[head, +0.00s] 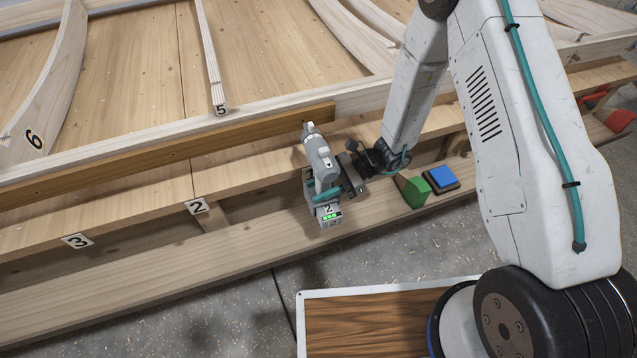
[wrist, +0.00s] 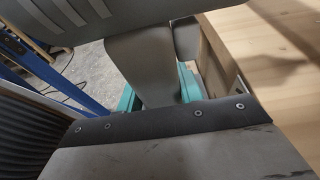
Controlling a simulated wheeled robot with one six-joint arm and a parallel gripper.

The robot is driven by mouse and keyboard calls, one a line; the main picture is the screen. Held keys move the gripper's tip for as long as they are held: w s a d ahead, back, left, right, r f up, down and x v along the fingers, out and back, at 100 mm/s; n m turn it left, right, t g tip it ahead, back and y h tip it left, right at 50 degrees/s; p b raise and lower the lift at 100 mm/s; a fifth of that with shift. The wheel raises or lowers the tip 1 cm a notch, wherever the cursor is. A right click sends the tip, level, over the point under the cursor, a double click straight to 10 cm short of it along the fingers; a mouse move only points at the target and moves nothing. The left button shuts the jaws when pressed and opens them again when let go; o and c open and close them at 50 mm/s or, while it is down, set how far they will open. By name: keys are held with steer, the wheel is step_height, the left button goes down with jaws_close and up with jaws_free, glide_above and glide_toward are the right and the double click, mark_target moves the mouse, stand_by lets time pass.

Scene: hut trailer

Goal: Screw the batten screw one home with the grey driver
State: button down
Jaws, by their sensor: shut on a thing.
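The grey driver (head: 320,158) has a grey body, teal parts and a battery marked 2 with green lights at its lower end. My gripper (head: 348,178) is shut on the driver from its right side. The driver's nose points away at the brown batten (head: 120,163), close to its right end. I cannot tell whether the bit touches it, and no screw shows at the nose. A small dark spot, perhaps a screw head, shows farther left on the batten (head: 173,154). In the wrist view the driver's grey body (wrist: 140,65) fills the upper middle, with teal parts beside it.
A green block (head: 413,191) and a blue-topped block (head: 441,178) are on the plank right of the driver. Red items (head: 618,118) lie at far right. A framed wood-grain panel (head: 375,322) is below on the concrete floor. The front plank's left part (head: 130,277) is clear.

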steer(key=shift+s+d, duration=0.15)
steer(key=shift+s, duration=0.45)
steer(key=shift+s+d, duration=0.1)
steer(key=shift+d, duration=0.1)
steer(key=s+d, duration=0.1)
steer(key=d, duration=0.6)
steer(key=shift+s+d, duration=0.25)
steer(key=shift+s, duration=0.15)
steer(key=shift+s, duration=0.1)
